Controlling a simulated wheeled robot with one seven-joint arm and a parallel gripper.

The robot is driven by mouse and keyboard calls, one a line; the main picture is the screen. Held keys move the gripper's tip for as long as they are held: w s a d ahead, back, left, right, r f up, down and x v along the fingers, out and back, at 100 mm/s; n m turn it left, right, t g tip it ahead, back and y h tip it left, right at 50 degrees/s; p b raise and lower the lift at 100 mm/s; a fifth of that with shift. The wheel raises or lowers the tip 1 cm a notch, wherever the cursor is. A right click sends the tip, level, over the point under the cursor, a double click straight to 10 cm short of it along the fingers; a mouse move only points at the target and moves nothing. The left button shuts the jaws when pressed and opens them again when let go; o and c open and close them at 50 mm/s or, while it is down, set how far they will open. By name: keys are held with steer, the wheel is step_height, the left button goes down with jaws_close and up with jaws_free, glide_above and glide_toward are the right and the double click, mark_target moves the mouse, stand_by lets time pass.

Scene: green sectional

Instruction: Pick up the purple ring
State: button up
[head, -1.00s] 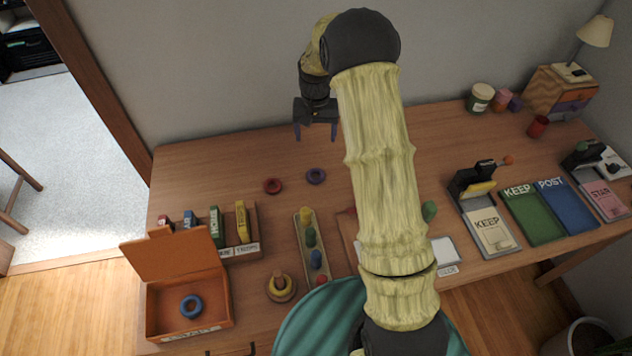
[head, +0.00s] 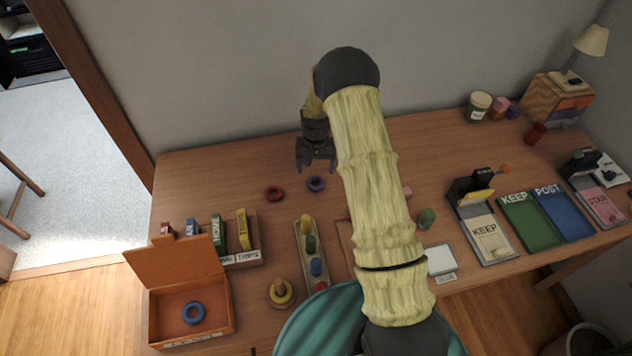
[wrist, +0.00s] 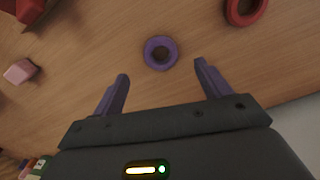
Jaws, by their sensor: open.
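The purple ring (head: 316,184) lies flat on the wooden table, just right of a red ring (head: 274,194). In the wrist view the purple ring (wrist: 161,53) lies beyond the fingertips, roughly midway between them, and the red ring (wrist: 245,10) is at the top right edge. My gripper (head: 316,171) is open and empty, pointing down just above and behind the purple ring. Its two fingers (wrist: 162,78) show apart in the wrist view, not touching the ring.
A peg board (head: 297,236) with coloured pegs and a stacking post (head: 281,292) stand in front. An open orange box (head: 235,318) holds a blue ring (head: 193,312). Trays with cards are on the right (head: 532,220). The table behind the rings is clear.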

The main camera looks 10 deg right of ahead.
mark_target(316, 184)
steer(key=shift+f, duration=0.8)
steer(key=shift+f, duration=0.1)
steer(key=shift+w+f+p, duration=0.15)
steer(key=shift+f+p, duration=0.35)
steer(key=shift+f, duration=0.8)
steer(key=shift+w+f+p, duration=0.1)
steer(key=shift+f+p, duration=0.35)
steer(key=shift+f, duration=0.8)
steer(key=c, duration=1)
